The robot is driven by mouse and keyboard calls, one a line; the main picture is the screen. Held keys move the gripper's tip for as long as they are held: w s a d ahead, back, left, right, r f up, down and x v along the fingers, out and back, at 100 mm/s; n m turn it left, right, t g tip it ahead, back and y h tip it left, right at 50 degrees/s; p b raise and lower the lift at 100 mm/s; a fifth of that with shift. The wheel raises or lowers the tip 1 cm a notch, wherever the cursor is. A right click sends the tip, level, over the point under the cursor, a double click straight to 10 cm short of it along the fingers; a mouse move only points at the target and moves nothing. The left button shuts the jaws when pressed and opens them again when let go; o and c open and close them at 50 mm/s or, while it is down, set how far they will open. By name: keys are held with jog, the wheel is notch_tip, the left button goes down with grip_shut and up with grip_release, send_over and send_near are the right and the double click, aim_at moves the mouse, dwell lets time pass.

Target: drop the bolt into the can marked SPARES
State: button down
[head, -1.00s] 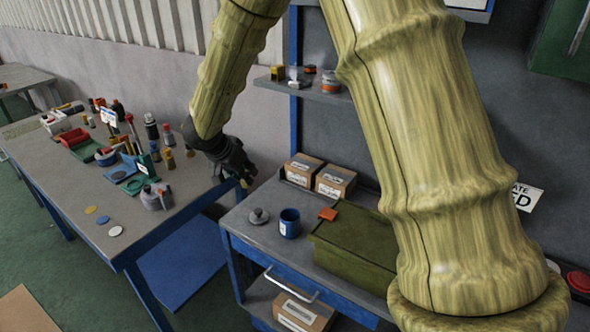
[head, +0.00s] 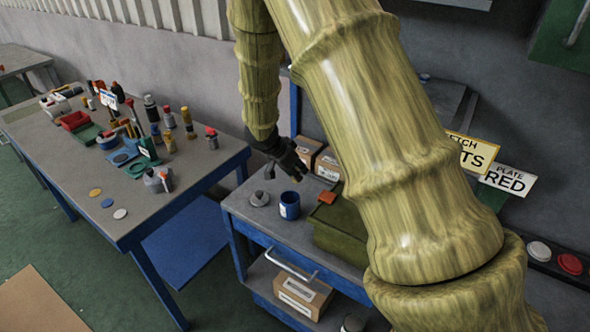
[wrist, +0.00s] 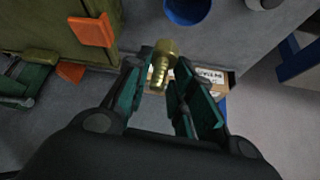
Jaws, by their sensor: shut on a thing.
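The brass-coloured bolt (wrist: 160,66) is held between the green fingers of my gripper (wrist: 158,80) in the wrist view, head toward the top of the picture. In the head view my gripper (head: 297,177) hangs over the grey workbench, above and close to the blue can (head: 289,206). The can also shows at the top of the wrist view (wrist: 186,10), apart from the bolt and further up the picture. The can carries a white label, too small to read. No other can is clearly in view.
A grey lid-like piece (head: 259,198) lies left of the can. A cluttered table (head: 150,205) stands left, across a gap.

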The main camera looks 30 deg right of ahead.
jog(key=shift+f+b, duration=1.4)
jog(key=shift+f, duration=0.4)
jog(key=c, duration=1.1)
grip_release()
jog(key=shift+c, duration=0.2)
jog(key=v, duration=1.2)
